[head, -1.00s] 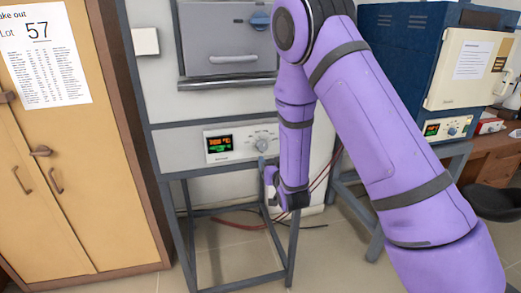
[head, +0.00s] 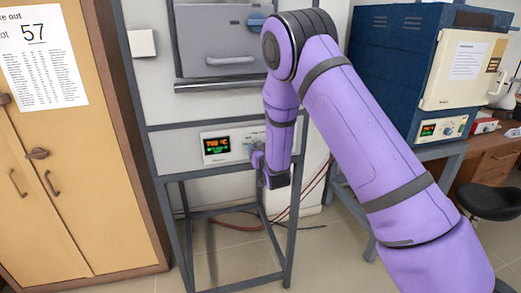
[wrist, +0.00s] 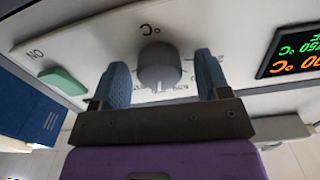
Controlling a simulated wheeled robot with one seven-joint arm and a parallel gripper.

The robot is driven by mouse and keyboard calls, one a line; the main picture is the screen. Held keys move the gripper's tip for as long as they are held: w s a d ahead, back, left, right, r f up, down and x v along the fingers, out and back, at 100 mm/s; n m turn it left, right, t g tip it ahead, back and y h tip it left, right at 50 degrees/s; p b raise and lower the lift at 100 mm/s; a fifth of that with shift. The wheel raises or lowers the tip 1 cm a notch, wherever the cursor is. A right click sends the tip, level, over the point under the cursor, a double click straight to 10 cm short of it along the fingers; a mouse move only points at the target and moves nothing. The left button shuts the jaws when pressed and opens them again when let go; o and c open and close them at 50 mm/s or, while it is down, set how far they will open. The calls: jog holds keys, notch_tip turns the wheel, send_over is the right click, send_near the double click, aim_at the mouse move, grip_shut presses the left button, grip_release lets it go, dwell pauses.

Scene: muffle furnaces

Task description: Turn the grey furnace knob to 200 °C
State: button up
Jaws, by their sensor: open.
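The grey furnace (head: 190,102) stands in its frame in the head view, with a lit display (head: 216,146) on its lower panel. The grey round knob (wrist: 159,66) shows in the wrist view, with a dial scale around it and "°C" beside it. My gripper (wrist: 160,61) is open, with one blue finger on each side of the knob. Gaps show between the fingers and the knob. In the head view my gripper (head: 257,160) is at the panel, right of the display, and the knob is mostly hidden there.
A green button (wrist: 62,81) marked "NO" as seen sits left of the knob in the wrist view. A blue furnace (head: 395,70) stands at the right and a tan cabinet (head: 75,190) at the left. A black stool (head: 490,202) is at far right.

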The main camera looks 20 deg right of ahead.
jog(key=shift+c, duration=0.4)
jog(key=c, duration=0.8)
jog(key=shift+c, duration=0.2)
jog(key=shift+n, duration=0.3)
jog(key=shift+a+f+n, duration=0.1)
jog(key=shift+n, duration=8.6)
